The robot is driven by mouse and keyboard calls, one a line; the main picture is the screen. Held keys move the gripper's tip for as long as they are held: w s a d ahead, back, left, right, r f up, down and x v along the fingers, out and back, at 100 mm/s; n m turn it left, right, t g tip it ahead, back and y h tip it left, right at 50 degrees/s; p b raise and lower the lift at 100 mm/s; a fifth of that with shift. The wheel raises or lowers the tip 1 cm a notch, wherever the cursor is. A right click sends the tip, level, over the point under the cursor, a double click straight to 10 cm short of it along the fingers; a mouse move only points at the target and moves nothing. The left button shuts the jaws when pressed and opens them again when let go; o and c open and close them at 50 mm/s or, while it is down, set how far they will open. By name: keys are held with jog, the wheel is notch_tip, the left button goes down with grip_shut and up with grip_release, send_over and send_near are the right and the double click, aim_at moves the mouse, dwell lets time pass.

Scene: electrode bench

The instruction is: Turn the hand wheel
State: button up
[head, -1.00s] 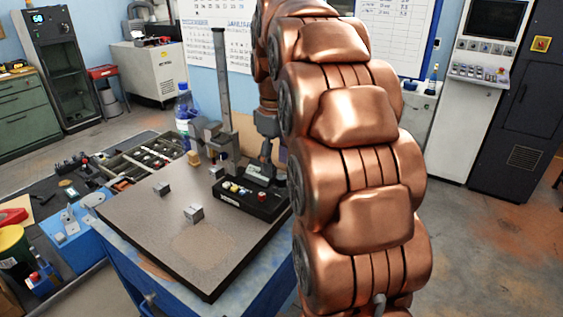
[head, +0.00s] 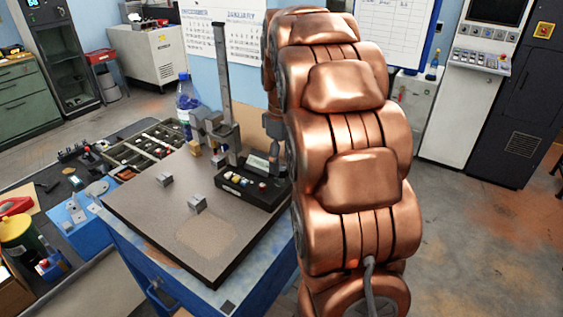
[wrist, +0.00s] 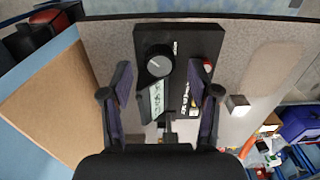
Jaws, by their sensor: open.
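A black control box (head: 238,192) stands at the back right of the bench plate, with small coloured buttons and a pale display. In the wrist view the box (wrist: 196,38) carries a round wheel-like dial (wrist: 159,61) with a grey face and black rim, which I take for the hand wheel. My gripper (wrist: 159,76) is open, its two dark fingers apart on either side of the dial and display (wrist: 157,98). Whether the fingers touch anything I cannot tell. In the head view my arm hides the dial and most of the gripper.
A red button (wrist: 208,64) sits by the right finger. A grey upright post (head: 222,80) rises behind the box. Small metal blocks (head: 197,203) lie on the plate (head: 140,205), whose front is clear. A bottle (head: 186,100) and a parts tray (head: 140,150) stand to the left.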

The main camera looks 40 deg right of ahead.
jog(key=shift+f, duration=1)
jog(key=shift+c, duration=0.3)
jog(key=c, duration=1.1)
jog(key=shift+f+m, duration=0.1)
jog(key=shift+m, duration=0.3)
